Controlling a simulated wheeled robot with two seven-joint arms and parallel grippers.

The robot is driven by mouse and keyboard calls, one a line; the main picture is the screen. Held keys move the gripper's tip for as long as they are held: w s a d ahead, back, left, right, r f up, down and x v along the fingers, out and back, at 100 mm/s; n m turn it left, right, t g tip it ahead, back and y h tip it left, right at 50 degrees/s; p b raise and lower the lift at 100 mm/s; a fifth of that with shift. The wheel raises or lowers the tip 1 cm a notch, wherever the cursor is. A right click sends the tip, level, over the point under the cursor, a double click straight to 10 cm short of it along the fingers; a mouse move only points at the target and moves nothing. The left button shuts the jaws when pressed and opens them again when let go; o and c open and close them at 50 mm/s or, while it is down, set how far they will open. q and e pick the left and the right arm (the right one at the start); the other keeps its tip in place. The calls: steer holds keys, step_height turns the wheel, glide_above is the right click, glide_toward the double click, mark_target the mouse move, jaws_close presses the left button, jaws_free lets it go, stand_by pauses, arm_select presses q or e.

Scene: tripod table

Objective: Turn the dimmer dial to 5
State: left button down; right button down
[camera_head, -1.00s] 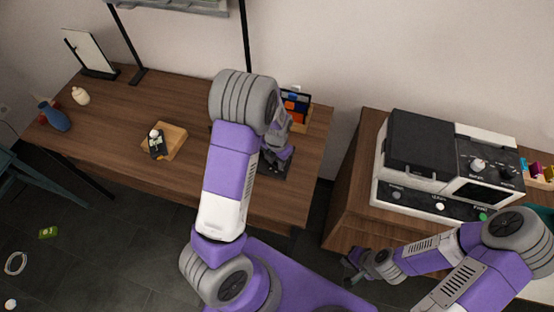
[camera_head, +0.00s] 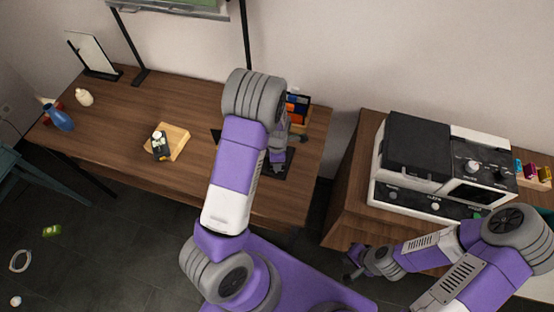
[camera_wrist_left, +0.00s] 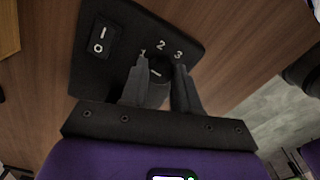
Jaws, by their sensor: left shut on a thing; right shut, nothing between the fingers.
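In the left wrist view, a flat black control panel (camera_wrist_left: 128,40) lies on the wooden table. It has a rocker switch (camera_wrist_left: 102,37) marked I and O, and a round dark dimmer dial (camera_wrist_left: 157,73) with a short light mark. The numerals 2 and 3 show beyond the dial; other numerals are hidden. My left gripper (camera_wrist_left: 160,80) is shut on the dial, a finger on each side. In the head view the panel (camera_head: 288,162) is mostly covered by my left gripper (camera_head: 277,170). My right gripper (camera_head: 349,267) is shut and empty, low beside the cabinet.
An organizer (camera_head: 298,108) with colourful items stands behind the panel. A wooden board (camera_head: 178,142) with a dark device lies left of my arm. A black-and-white appliance (camera_head: 415,150) stands on the right cabinet. The table's left-middle top is mostly clear.

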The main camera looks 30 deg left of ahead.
arm_select(q)
steer(key=m, duration=0.3)
steer(key=shift+m, duration=0.4)
steer(key=m, duration=0.3)
steer(key=shift+m+p, duration=0.3)
steer(key=m, duration=0.3)
steer(key=shift+m, duration=0.3)
steer(key=m, duration=0.3)
steer(key=shift+m, duration=0.3)
steer(key=m+b, duration=0.1)
steer(key=m, duration=0.3)
steer(key=shift+m, duration=0.3)
steer(key=m, duration=0.3)
steer(key=shift+m, duration=0.3)
steer(key=m, duration=0.4)
steer(key=shift+b, duration=0.35)
steer(key=shift+m, duration=2.1)
